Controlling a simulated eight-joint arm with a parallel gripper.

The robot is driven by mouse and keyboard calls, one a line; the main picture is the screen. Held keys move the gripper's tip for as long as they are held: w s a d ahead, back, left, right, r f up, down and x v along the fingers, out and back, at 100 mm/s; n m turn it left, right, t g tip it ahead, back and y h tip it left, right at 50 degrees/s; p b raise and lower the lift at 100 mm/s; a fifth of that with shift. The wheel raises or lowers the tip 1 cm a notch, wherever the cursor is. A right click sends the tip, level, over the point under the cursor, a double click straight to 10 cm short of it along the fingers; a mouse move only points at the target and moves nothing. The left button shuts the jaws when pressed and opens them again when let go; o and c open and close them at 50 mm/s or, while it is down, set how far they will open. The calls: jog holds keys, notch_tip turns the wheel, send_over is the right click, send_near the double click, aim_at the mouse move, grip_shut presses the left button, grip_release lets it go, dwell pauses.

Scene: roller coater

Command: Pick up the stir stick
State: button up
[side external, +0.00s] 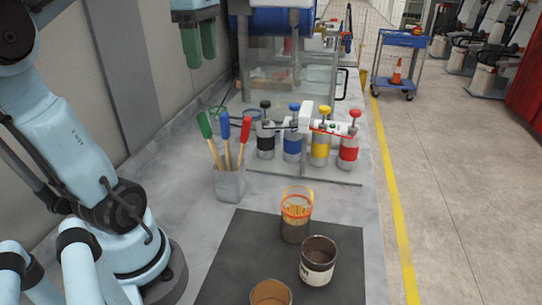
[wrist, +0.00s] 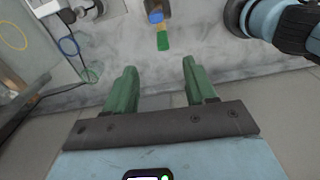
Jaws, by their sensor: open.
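My gripper shows its two green fingers at the top left of the side view (side external: 199,62) and in the wrist view (wrist: 158,70). They are apart with nothing between them. Thin yellowish sticks (side external: 296,209) stand in a clear container with an orange rim (side external: 297,190) on the dark mat; which one is the stir stick I cannot tell. A grey cup (side external: 230,185) left of it holds tools with green (side external: 205,124), blue (side external: 225,127) and red (side external: 246,129) handles. My gripper is high above and behind the cup, touching nothing. Blue and green ends (wrist: 163,41) show beyond the fingers in the wrist view.
A brown-filled can (side external: 318,260) and a tan-topped can (side external: 271,292) stand on the dark mat (side external: 235,245). Several capped bottles (side external: 292,146) stand in a row behind, with a horizontal metal fixture over them. A glass-walled machine (side external: 287,75) stands farther back.

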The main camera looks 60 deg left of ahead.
aim_at(207, 123)
jog(key=shift+n, duration=0.4)
notch_tip(207, 123, down, 12)
jog(key=shift+s+a+r, duration=0.1)
jog(key=shift+s+a, duration=0.05)
jog(key=shift+s+a+f, duration=0.1)
jog(key=shift+a+f, duration=0.05)
jog(key=shift+f, duration=2.5)
grip_shut()
jog(key=shift+r, duration=0.1)
